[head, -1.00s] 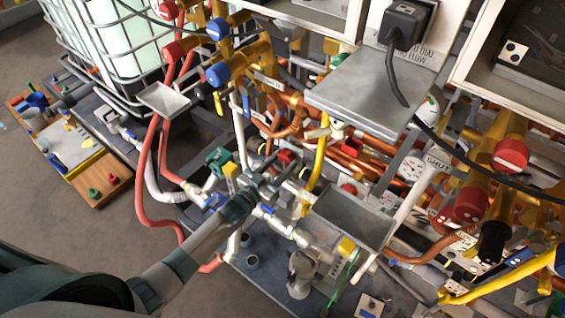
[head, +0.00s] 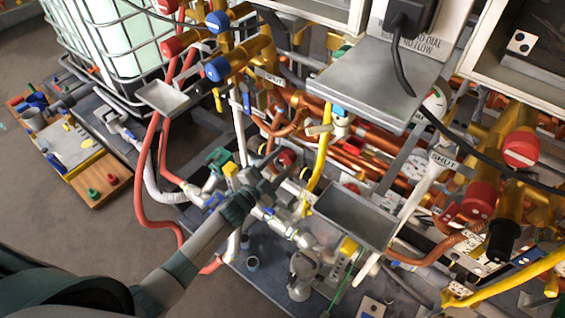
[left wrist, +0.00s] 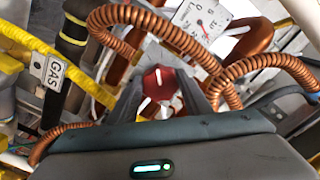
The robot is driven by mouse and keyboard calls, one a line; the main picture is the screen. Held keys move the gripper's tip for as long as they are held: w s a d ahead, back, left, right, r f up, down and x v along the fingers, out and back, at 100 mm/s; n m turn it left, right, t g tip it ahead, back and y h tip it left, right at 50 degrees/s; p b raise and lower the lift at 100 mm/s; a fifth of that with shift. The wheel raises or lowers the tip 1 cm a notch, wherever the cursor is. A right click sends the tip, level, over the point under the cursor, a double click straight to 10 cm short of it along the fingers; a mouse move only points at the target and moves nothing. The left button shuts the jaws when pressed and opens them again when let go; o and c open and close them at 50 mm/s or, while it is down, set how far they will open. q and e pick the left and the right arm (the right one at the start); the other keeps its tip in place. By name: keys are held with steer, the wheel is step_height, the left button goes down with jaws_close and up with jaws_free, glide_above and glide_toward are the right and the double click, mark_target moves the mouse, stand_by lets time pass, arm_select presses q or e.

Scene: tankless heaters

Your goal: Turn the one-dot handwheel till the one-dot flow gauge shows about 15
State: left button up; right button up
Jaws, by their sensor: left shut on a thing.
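A red handwheel (left wrist: 160,82) with a white mark sits between the fingers of my left gripper (left wrist: 162,100) in the left wrist view. The fingers are shut on it, one on each side. Just behind it a square white dial gauge (left wrist: 203,20) with a red needle is partly cut off by the top edge. Its numbers are too small to read surely, and I see no dots on it. In the head view my left gripper (head: 275,178) reaches in among the pipes, and a red part (head: 287,157) shows just beyond its fingers. My right gripper is not in view.
Ribbed copper hoses (left wrist: 150,25) arch close around the gripper, and a yellow pipe with a GAS tag (left wrist: 50,72) lies left. In the head view a grey tray (head: 345,217) is right of the gripper and a metal shelf (head: 375,88) hangs above. Open floor lies left.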

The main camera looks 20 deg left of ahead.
arm_select(q)
steer(key=shift+f+m, duration=0.1)
steer(key=shift+m, duration=0.9)
steer(key=m+b, duration=0.1)
steer(key=m, duration=0.3)
steer(key=shift+b, duration=0.35)
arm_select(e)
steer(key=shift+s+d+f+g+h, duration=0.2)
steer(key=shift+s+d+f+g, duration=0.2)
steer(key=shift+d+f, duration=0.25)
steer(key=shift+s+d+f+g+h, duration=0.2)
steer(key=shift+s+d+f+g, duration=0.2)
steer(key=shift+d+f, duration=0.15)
arm_select(q)
steer(key=shift+m, duration=0.3)
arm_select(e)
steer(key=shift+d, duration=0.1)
arm_select(q)
steer(key=o, duration=0.8)
steer(key=shift+r, duration=0.2)
